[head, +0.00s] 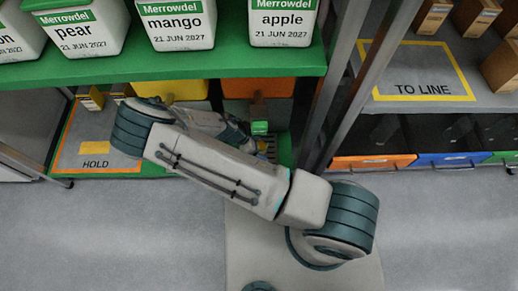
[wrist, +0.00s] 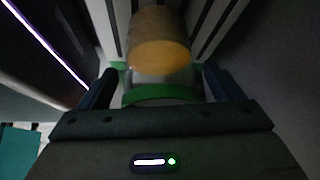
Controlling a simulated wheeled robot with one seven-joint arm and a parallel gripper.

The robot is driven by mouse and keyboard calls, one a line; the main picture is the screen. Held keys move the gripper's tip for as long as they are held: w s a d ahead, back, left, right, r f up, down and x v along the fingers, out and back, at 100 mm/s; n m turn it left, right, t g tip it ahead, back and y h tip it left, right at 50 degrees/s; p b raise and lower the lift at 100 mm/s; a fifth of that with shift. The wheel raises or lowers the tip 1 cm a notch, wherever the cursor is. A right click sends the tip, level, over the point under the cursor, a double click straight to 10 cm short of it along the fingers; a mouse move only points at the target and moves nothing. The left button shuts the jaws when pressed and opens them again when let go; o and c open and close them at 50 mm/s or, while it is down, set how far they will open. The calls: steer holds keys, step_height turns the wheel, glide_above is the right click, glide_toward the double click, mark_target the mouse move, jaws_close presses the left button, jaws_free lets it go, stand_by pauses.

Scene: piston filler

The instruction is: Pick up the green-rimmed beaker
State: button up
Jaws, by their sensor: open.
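The green-rimmed beaker (wrist: 160,95) shows in the wrist view, with its green rim close to the camera and an amber-coloured surface beyond it. My gripper (wrist: 160,84) is open, with one finger on each side of the beaker. I cannot tell whether either finger touches it. In the head view my arm reaches under the green shelf and my gripper (head: 246,137) is partly hidden behind it. A small green patch (head: 260,127) shows beside the gripper there; I cannot tell whether it is the beaker's rim.
The green shelf (head: 180,68) with white labelled tubs, such as the apple tub (head: 283,22), hangs over my arm. A grey rack post (head: 350,95) stands just right of the gripper. A HOLD area (head: 97,163) lies at left; the TO LINE shelf (head: 425,85) is at right.

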steer(key=shift+c, duration=0.4)
steer(key=c, duration=1.1)
steer(key=shift+r, duration=0.15)
steer(key=shift+c, duration=0.2)
